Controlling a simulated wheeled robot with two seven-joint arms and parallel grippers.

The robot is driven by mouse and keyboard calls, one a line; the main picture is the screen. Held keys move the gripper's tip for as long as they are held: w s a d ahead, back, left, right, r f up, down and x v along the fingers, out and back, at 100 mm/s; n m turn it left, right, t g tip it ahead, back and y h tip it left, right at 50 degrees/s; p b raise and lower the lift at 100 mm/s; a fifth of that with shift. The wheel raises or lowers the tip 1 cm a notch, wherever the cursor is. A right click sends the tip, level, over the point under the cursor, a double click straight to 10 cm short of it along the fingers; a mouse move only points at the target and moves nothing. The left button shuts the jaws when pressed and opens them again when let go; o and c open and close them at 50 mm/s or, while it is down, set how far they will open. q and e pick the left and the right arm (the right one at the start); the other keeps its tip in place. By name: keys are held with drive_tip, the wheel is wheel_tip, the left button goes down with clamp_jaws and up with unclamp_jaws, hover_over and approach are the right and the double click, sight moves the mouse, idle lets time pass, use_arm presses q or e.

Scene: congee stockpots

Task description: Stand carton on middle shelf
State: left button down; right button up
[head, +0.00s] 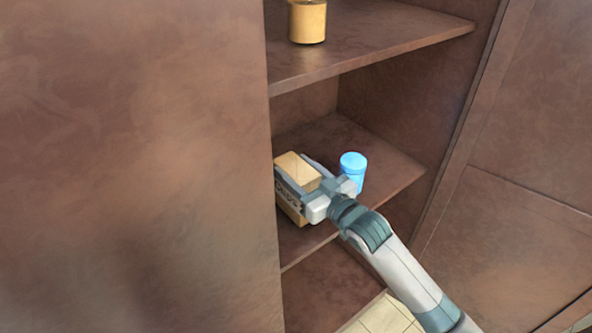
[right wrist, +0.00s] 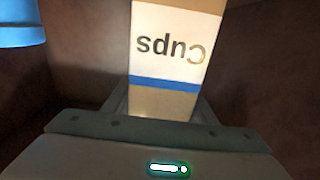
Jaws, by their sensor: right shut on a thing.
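The carton (head: 299,170) is a tan box with a white label that reads "Cups". My right gripper (head: 303,184) is shut on it, with one finger along each side. In the head view the carton is at the left part of the middle shelf (head: 385,172), near the shelf's front edge. Whether its base touches the shelf is hard to tell. In the right wrist view the carton (right wrist: 176,55) fills the centre between the fingers (right wrist: 160,104), and its lettering appears upside down. My left gripper is not in view.
A blue lidded container (head: 353,170) stands on the middle shelf just right of the carton; it also shows in the right wrist view (right wrist: 20,24). A yellow container (head: 307,22) stands on the upper shelf (head: 385,38). A large brown panel (head: 130,170) borders the opening at left.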

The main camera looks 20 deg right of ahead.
drive_tip(key=shift+f, duration=0.5)
drive_tip(key=o, duration=1.6)
drive_tip(key=shift+o, duration=0.2)
drive_tip(key=shift+s+d, duration=0.2)
drive_tip(key=shift+s, duration=0.35)
drive_tip(key=b+v, duration=0.3)
drive_tip(key=v, duration=0.6)
drive_tip(key=shift+s, duration=0.15)
drive_tip(key=shift+v, duration=0.8)
